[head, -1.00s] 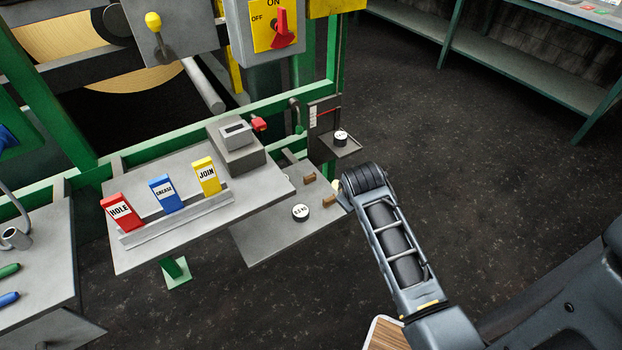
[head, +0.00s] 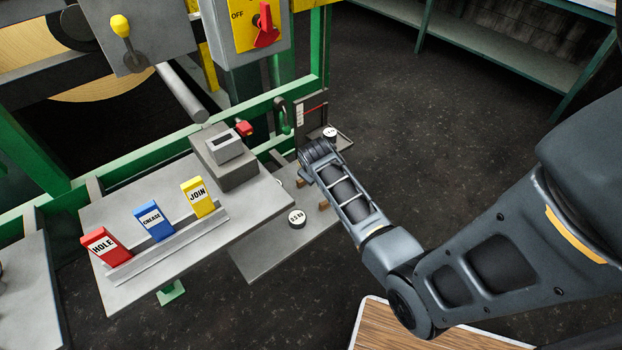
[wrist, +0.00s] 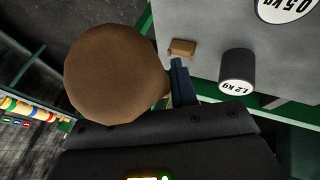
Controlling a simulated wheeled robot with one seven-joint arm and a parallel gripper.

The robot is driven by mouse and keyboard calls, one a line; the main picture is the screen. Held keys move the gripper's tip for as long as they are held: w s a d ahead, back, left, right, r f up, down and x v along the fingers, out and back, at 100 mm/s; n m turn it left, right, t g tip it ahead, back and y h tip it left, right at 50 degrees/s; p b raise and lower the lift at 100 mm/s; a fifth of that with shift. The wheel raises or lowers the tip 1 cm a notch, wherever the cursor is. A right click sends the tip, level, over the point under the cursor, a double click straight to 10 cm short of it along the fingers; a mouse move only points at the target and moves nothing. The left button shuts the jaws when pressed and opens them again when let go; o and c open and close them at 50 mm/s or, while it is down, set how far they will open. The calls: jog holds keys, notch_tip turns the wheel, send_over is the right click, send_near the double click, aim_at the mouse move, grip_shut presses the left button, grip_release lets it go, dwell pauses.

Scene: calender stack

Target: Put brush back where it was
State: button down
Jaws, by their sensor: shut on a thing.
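My gripper (head: 306,172) is over the far right part of the lower grey shelf (head: 262,252), just below the upright scale. In the wrist view my gripper (wrist: 176,88) is shut on a brown rounded thing (wrist: 117,72), seemingly the brush. It fills the left middle of that view and hides one finger. In the head view the brush is mostly hidden by my gripper, and I cannot tell whether it touches the shelf. A small brown wooden block (head: 323,205) stands on the shelf beside my gripper. A similar block (wrist: 181,48) shows near the visible finger in the wrist view.
A 0.5 KG weight (head: 296,219) stands on the shelf. A 1.2 KG weight (wrist: 237,75) shows in the wrist view. Another weight (head: 330,135) sits on the scale pan. The upper table (head: 150,265) holds HOLE, CREASE and JOIN tags. The floor to the right is open.

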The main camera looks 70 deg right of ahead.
jog(key=shift+w+d+f, duration=0.7)
jog(key=shift+w+f, duration=0.05)
jog(key=shift+w, duration=0.15)
jog(key=shift+f, duration=1.95)
jog(key=shift+f+b, duration=0.4)
jog(key=shift+b, duration=0.15)
jog(key=c, duration=0.9)
grip_release()
jog(key=shift+r+p, duration=0.55)
jog(key=shift+r, duration=0.1)
jog(key=p+v, duration=0.1)
jog(key=v, duration=1)
jog(key=shift+s+a+r, duration=0.1)
jog(key=shift+a+r, duration=0.1)
jog(key=shift+r, duration=0.05)
